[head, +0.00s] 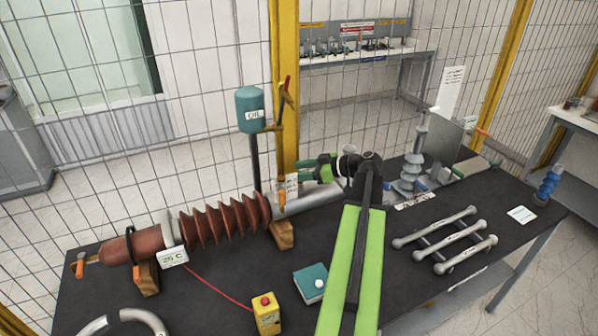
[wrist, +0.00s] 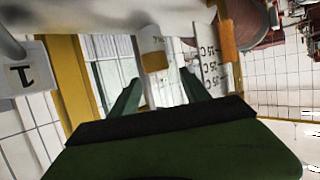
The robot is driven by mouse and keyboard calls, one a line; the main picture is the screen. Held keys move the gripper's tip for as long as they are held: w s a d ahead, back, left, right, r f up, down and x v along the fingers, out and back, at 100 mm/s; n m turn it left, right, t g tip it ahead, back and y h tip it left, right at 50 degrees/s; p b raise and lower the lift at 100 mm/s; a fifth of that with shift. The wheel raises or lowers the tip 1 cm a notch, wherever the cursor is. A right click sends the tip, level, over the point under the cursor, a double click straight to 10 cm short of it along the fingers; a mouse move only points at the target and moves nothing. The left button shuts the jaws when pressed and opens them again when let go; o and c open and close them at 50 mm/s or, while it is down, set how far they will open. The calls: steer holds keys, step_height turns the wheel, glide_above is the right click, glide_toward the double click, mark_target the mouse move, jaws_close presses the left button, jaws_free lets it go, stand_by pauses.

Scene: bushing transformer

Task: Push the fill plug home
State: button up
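My gripper (head: 307,173) reaches left over the grey end of the bushing, beside the yellow post, in the head view. In the wrist view its two dark green fingers (wrist: 160,82) stand apart with a gap between them. A pale, upright piece with a tan square face (wrist: 155,60) shows in line with that gap, beyond the fingertips. It may be the fill plug, but I cannot tell for sure. The fingers do not visibly touch it. The red-brown ribbed bushing (head: 225,220) lies on wooden blocks. In the head view my gripper and arm hide part of its grey end.
A teal OIL container (head: 250,108) stands on a dark post behind the bushing. A printed scale card (wrist: 207,65) and an orange part (wrist: 227,40) are close right of the fingers. A yellow button box (head: 266,314) and teal box (head: 311,282) stand in front. Grey rods (head: 435,228) lie right.

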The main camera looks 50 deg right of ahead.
steer(key=p+v, duration=0.6)
steer(key=v, duration=1.1)
steer(key=shift+s, duration=0.2)
steer(key=shift+d, duration=0.1)
